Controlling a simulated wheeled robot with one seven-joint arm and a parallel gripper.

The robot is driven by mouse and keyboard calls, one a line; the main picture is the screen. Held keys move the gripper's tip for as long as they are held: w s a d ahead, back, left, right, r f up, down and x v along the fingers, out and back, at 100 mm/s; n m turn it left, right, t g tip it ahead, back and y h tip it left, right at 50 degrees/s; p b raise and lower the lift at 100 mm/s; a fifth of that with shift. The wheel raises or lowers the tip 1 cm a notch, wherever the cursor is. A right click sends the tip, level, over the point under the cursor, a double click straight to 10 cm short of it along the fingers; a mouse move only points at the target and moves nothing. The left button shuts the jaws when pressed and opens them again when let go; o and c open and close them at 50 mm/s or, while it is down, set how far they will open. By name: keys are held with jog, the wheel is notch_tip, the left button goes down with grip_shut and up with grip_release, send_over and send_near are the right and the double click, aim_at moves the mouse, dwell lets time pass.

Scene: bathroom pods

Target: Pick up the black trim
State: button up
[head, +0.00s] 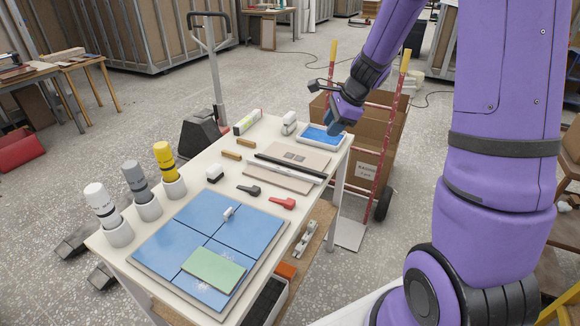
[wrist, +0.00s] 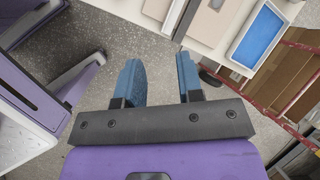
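The black trim (head: 290,168) is a long thin dark strip lying on the white worktable, beside a parallel white strip (head: 284,172). It seems to show as a dark line at the top of the wrist view (wrist: 187,18). My gripper (wrist: 160,72) is open, with two blue fingers apart and only floor between them. In the head view my gripper (head: 337,122) is over the far right end of the table, by the blue-lined tray, away from the trim. Its fingertips are hard to make out there.
The blue-lined tray (head: 308,137) stands at the table's far right corner. Beige tiles (head: 275,180) lie near the trim. Black and red handled tools (head: 283,203), blue tiles (head: 180,238) and several bottles (head: 164,158) fill the near part. A red hand truck (head: 403,90) with cartons stands beyond.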

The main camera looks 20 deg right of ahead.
jog(key=w+d+f+m, duration=0.1)
jog(key=d+f+m, duration=0.3)
jog(key=f, duration=0.3)
jog(key=w+d+f+m, duration=0.2)
jog(key=d+f+m, duration=0.1)
jog(key=f, duration=0.3)
send_near(326, 176)
jog(key=f, duration=0.2)
jog(key=shift+h, duration=0.3)
jog(key=shift+w+a+r+x, duration=0.1)
jog(key=shift+a+x, duration=0.05)
jog(key=shift+x, duration=1)
jog(key=shift+w+a+r+x, duration=0.1)
jog(key=shift+a+x, duration=0.05)
jog(key=shift+x, duration=0.95)
jog(key=shift+w+a+x, duration=0.1)
jog(key=shift+a+x, duration=0.05)
jog(key=shift+x, duration=1)
grip_shut()
